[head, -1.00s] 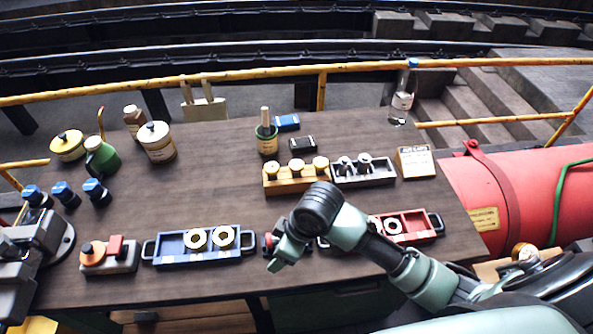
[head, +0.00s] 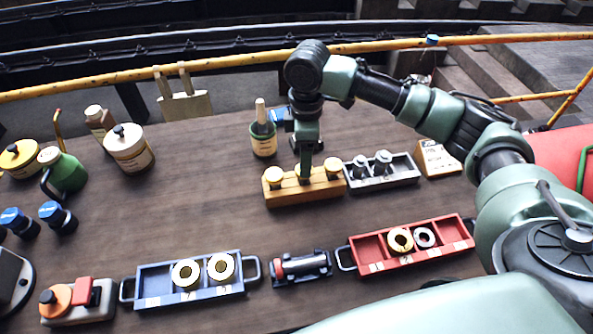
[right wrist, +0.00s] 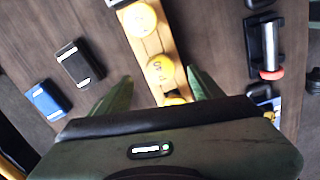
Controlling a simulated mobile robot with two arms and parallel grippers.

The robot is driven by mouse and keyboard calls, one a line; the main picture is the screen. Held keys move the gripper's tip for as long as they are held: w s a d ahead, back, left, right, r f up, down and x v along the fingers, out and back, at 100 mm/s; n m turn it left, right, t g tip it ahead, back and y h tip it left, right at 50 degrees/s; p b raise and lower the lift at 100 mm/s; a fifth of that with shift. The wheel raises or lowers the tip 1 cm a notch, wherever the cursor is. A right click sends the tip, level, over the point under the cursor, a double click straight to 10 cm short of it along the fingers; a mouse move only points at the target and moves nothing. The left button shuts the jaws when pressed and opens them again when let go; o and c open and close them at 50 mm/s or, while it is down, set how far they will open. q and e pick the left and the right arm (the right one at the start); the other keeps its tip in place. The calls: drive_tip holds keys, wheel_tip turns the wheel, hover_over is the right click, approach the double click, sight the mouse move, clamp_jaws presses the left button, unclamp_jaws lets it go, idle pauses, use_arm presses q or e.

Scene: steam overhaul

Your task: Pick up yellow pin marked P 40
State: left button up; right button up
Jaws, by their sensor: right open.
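A wooden block (head: 307,192) holds yellow-topped pins in a row near the middle of the table. The left pin (head: 273,176) and right pin (head: 333,166) show in the head view; my right gripper (head: 305,172) mostly hides the middle one. In the right wrist view, the middle pin (right wrist: 160,70) lies between the open fingertips, with no clear contact. Another pin (right wrist: 139,18) lies beyond it, and a third (right wrist: 175,100) is partly hidden by my gripper. Dark marks show on the tops, too blurred to read surely. My left gripper is out of view.
A grey block (head: 385,176) with grey pins stands close right of the wooden block. A green pot (head: 263,140) stands behind. Blue tray (head: 160,286) and red tray (head: 368,246), both with rings, lie in front. Clear table lies left of the block.

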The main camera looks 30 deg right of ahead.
sight(304, 180)
drive_tip(key=shift+d+f, duration=0.15)
drive_tip(key=shift+f, duration=0.1)
drive_tip(key=shift+s+f+p, duration=0.25)
drive_tip(key=shift+f+p, duration=0.15)
drive_tip(key=shift+f, duration=0.15)
drive_tip(key=shift+s+f+p, duration=0.2)
drive_tip(key=shift+f+p, duration=0.15)
drive_tip(key=shift+f, duration=0.2)
drive_tip(key=f, duration=0.2)
drive_tip(key=w+f+p, duration=0.1)
drive_tip(key=f, duration=0.1)
drive_tip(key=shift+a, duration=0.2)
drive_tip(key=shift+f, duration=0.15)
drive_tip(key=shift+s, duration=0.1)
drive_tip(key=c, duration=1.3)
clamp_jaws()
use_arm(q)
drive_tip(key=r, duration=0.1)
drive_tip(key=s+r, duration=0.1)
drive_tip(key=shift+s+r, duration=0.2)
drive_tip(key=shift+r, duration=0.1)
